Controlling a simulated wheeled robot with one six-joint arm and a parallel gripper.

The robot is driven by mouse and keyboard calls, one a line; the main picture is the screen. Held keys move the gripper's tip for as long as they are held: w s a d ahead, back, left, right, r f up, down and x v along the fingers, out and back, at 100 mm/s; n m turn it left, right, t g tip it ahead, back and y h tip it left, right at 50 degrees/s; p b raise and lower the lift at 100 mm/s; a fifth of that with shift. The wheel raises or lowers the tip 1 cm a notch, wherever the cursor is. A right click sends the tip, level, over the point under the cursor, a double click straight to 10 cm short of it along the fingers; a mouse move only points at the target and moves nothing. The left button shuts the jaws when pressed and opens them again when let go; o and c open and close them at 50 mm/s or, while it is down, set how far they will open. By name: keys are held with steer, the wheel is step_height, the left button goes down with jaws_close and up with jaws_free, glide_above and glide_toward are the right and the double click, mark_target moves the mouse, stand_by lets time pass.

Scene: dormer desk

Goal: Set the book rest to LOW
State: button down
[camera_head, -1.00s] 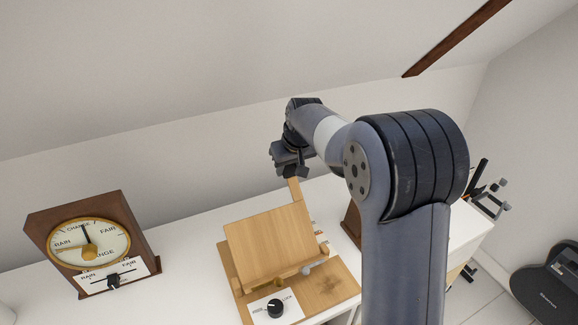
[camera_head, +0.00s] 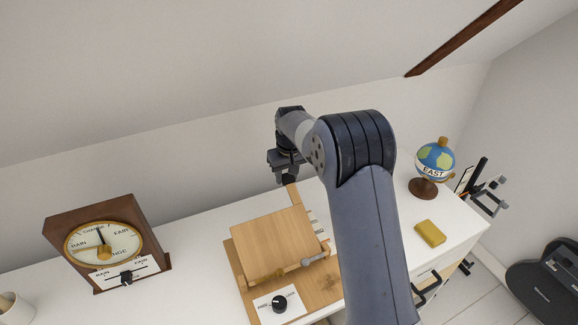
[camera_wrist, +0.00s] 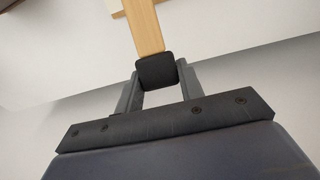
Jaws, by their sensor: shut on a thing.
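The wooden book rest (camera_head: 272,245) stands on the white desk in the head view, its board leaning back at a shallow slope over a wooden base (camera_head: 322,292). A wooden bar (camera_head: 293,196) rises from behind the board, with a black end block (camera_wrist: 156,71) in the wrist view. My gripper (camera_head: 287,178) is shut on that block, one finger on each side of it in the wrist view (camera_wrist: 157,84). A black knob (camera_head: 279,303) sits on a white label at the base's front; its lettering is too small to read surely. Notched pieces show at the board's right edge.
A brown weather dial (camera_head: 105,243) with a slider stands at the left, near a pale cup (camera_head: 12,308). A globe (camera_head: 435,160) and a yellow block (camera_head: 430,233) are at the right. The sloped wall is close behind my gripper.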

steer(key=shift+w+a+f, duration=0.1)
steer(key=shift+w+f, duration=0.15)
steer(key=shift+f, duration=0.2)
steer(key=shift+w+a+f, duration=0.1)
steer(key=shift+w+f, duration=0.1)
steer(key=shift+f, duration=0.2)
steer(key=c, duration=0.9)
jaws_free()
steer(key=r, duration=0.3)
steer(key=s+r+b, duration=0.1)
steer(key=r, duration=0.6)
steer(key=shift+s+d+r+b, duration=0.25)
steer(key=shift+d+r+b, duration=0.05)
steer(key=shift+r+b, duration=0.05)
steer(key=f, duration=0.3)
steer(key=w+f+p, duration=0.1)
steer(key=f, duration=0.6)
steer(key=shift+w+a+f+p, duration=0.15)
steer(key=shift+w+a+p, duration=0.05)
steer(key=shift+a+p, duration=0.15)
steer(key=shift+s+d+r, duration=0.2)
steer(key=shift+s+r, duration=0.15)
steer(key=shift+r, duration=0.2)
